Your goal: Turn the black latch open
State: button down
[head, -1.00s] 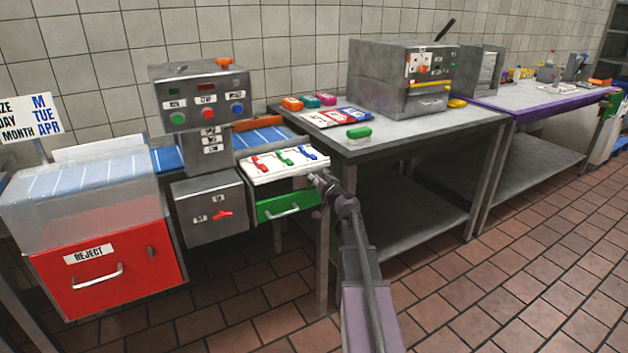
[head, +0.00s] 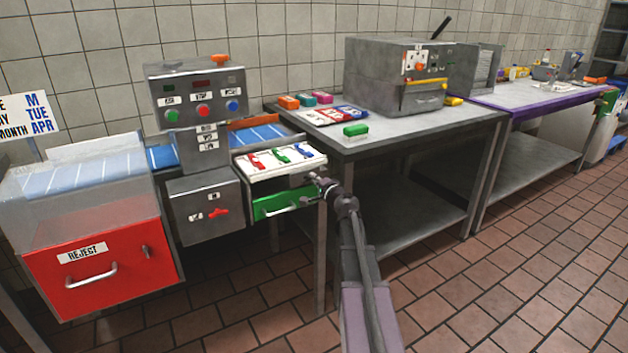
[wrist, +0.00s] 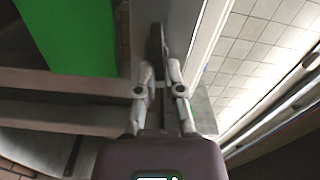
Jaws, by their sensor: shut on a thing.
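The black latch (wrist: 155,42) shows in the wrist view as a dark upright piece against a grey metal face, beside the green drawer front (wrist: 75,35). My gripper (wrist: 161,72) is shut on it, with a finger on each side. In the head view my gripper (head: 319,182) is at the right end of the green drawer (head: 283,203), below the white panel with coloured levers. There the latch is hidden or too small to make out. How far it is turned cannot be told.
The white panel (head: 262,172) with red, green and blue levers sits just above the green drawer. A grey table (head: 415,128) stands close on the right. A red reject drawer (head: 105,285) and a grey control box (head: 205,225) are on the left. The tiled floor in front is clear.

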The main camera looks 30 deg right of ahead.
jog(key=shift+f+m, duration=0.15)
jog(key=shift+m, duration=0.85)
jog(key=c, duration=0.8)
grip_release()
jog(key=shift+o, duration=0.2)
jog(key=s, duration=1.2)
